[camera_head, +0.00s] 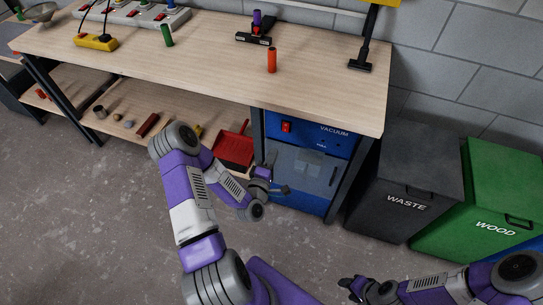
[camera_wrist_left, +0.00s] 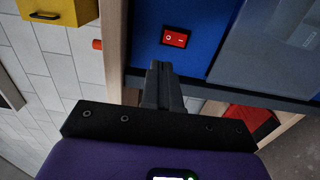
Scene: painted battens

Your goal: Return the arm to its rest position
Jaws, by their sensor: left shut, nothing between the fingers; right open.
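My left gripper (camera_head: 281,188) is in front of the blue vacuum cabinet (camera_head: 318,208), below the height of the bench top. In the left wrist view its two dark fingers (camera_wrist_left: 160,75) lie together, shut and empty, with the cabinet's red switch (camera_wrist_left: 175,38) beyond them. My left arm is bent and reaches up from the bottom of the head view. My right gripper (camera_head: 349,286) is low at the bottom right, open and empty, over the floor.
The wooden workbench (camera_head: 205,60) carries an orange cylinder (camera_head: 272,60), a green cylinder (camera_head: 167,35) and a yellow block (camera_head: 96,42). A red dustpan (camera_head: 233,151) is on the lower shelf. Grey WASTE (camera_head: 405,180) and green WOOD (camera_head: 492,200) bins stand right. Floor at left is clear.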

